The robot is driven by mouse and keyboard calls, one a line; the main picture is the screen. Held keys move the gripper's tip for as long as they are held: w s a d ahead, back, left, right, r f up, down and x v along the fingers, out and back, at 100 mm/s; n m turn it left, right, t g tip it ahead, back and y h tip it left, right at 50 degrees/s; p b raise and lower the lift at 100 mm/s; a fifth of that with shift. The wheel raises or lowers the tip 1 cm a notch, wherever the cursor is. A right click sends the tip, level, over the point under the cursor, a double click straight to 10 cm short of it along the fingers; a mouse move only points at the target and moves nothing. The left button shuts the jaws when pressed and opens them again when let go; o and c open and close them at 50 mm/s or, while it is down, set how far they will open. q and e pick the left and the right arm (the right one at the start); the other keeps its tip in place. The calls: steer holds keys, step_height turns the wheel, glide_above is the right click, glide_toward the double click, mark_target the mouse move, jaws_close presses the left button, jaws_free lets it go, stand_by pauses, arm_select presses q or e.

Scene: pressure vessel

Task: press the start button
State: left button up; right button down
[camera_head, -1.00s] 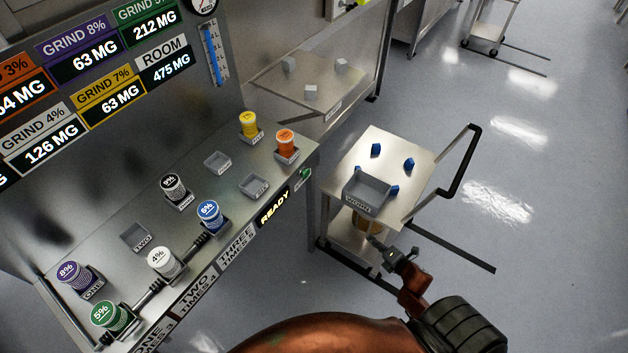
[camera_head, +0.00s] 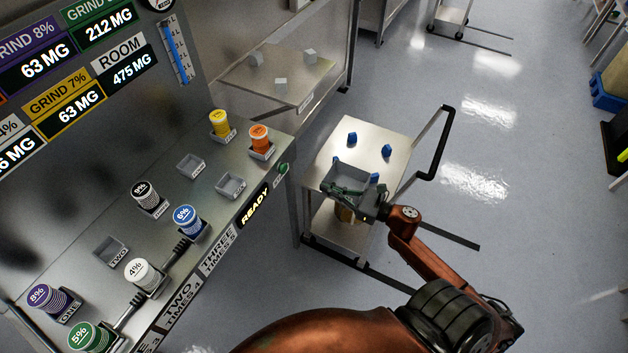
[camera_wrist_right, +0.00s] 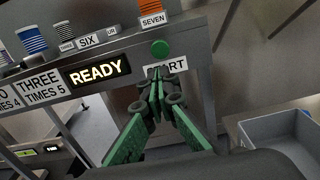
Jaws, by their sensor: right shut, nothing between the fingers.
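The green start button (camera_head: 283,168) sits on the front edge of the steel bench, at the right end of the lit READY sign (camera_head: 255,207). In the right wrist view the round green button (camera_wrist_right: 160,48) is above a white label partly hidden by my fingers; "RT" shows. My right gripper (camera_head: 338,190) is shut and empty, over the grey bin on the cart, to the right of the button and apart from it. In the right wrist view its green fingertips (camera_wrist_right: 159,75) appear just below the button. My left gripper is not in view.
The cart (camera_head: 385,140) with a grey bin (camera_head: 368,178) and several blue pieces stands right of the bench. Labelled jars, such as the orange one (camera_head: 259,137), stand in holders on the bench. Open floor lies between the bench and my right arm.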

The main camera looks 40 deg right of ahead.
mark_target(285, 170)
steer(key=x, duration=1.3)
steer(key=shift+b, duration=0.3)
steer(key=shift+w+a+b, duration=0.25)
steer(key=shift+w+b, duration=0.1)
steer(key=shift+w, duration=0.25)
steer(key=shift+w+a+r, duration=0.1)
steer(key=shift+s, duration=0.3)
steer(key=v, duration=1.3)
steer(key=shift+s+d, duration=0.25)
steer(key=shift+d, duration=0.1)
steer(key=shift+f, duration=0.2)
